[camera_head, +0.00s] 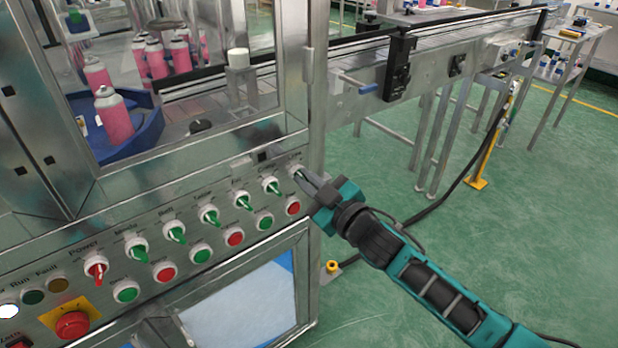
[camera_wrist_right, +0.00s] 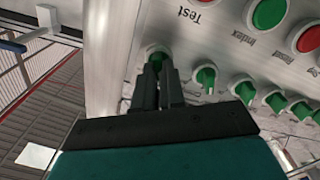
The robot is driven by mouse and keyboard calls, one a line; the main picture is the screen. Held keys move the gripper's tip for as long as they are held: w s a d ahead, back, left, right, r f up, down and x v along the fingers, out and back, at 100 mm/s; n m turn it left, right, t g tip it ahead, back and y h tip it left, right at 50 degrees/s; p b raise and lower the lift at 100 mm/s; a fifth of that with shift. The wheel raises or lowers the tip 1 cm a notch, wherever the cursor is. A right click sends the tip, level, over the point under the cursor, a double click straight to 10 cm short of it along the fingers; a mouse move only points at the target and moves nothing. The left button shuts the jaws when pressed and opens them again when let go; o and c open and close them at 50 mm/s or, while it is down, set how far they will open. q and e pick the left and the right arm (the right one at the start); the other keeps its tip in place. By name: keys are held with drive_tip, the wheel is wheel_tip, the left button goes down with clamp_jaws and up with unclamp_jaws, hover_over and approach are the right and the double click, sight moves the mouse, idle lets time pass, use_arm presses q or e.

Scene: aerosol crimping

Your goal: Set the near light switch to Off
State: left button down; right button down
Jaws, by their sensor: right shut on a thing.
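The light switch (camera_head: 295,170) is the rotary knob at the right end of the upper row on the steel control panel. Its white collar shows in the head view, but my fingers hide its handle and setting. My left gripper is not in view.
Green selector knobs such as this one (camera_head: 272,187) continue leftward in the row, with red and green push buttons (camera_head: 235,239) below. A red emergency stop (camera_head: 72,324) is at lower left. A conveyor (camera_head: 430,60) runs off behind; green floor (camera_head: 400,180) is open at right.

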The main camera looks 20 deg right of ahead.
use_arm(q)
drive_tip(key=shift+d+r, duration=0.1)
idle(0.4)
use_arm(e)
drive_tip(key=c, duration=1.2)
unclamp_jaws()
use_arm(q)
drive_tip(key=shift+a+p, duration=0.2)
drive_tip(key=shift+p, duration=0.15)
use_arm(e)
drive_tip(key=v, duration=1.3)
drive_tip(key=shift+r, duration=0.1)
drive_tip(key=shift+a, duration=0.1)
